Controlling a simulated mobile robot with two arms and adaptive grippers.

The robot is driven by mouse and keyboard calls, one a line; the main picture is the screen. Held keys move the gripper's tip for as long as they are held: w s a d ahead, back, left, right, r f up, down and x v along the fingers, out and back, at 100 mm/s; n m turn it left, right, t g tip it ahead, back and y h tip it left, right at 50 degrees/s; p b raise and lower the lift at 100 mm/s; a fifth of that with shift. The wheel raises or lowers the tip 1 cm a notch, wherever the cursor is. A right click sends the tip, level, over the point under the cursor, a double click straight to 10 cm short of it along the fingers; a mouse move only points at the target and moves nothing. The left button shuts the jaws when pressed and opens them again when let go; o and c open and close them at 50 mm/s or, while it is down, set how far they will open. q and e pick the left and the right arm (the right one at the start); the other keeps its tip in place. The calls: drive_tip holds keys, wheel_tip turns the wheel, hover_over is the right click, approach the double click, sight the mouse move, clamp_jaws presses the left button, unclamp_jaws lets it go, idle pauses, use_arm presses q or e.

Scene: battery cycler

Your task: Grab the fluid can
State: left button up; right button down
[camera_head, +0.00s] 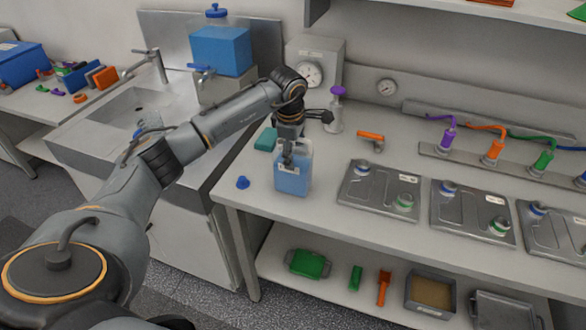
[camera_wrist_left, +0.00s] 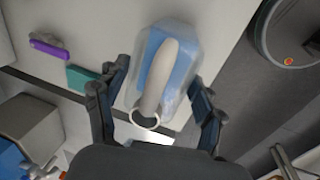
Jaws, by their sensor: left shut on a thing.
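The fluid can (camera_head: 292,180) is a translucent container with blue fluid, standing upright on the bench near its front left corner. In the left wrist view the can (camera_wrist_left: 183,78) sits between my fingers, with its pale curved handle (camera_wrist_left: 160,75) and a ring-shaped opening (camera_wrist_left: 145,119) facing the camera. My left gripper (camera_head: 288,148) comes down from above and is shut on the can at its top. In the left wrist view one finger of the left gripper (camera_wrist_left: 160,88) is on each side. The exact contact is partly hidden in the head view. My right gripper is not in view.
A blue cap (camera_head: 243,182) lies left of the can. A teal block (camera_head: 266,139), a purple-topped bottle (camera_head: 335,110) and an orange-handled tool (camera_head: 370,138) are behind. Metal trays (camera_head: 380,188) stand to the right. A sink (camera_head: 125,108) is at left.

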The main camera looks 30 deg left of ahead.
use_arm(q)
drive_tip(key=shift+c, duration=0.7)
drive_tip(key=shift+r, duration=0.15)
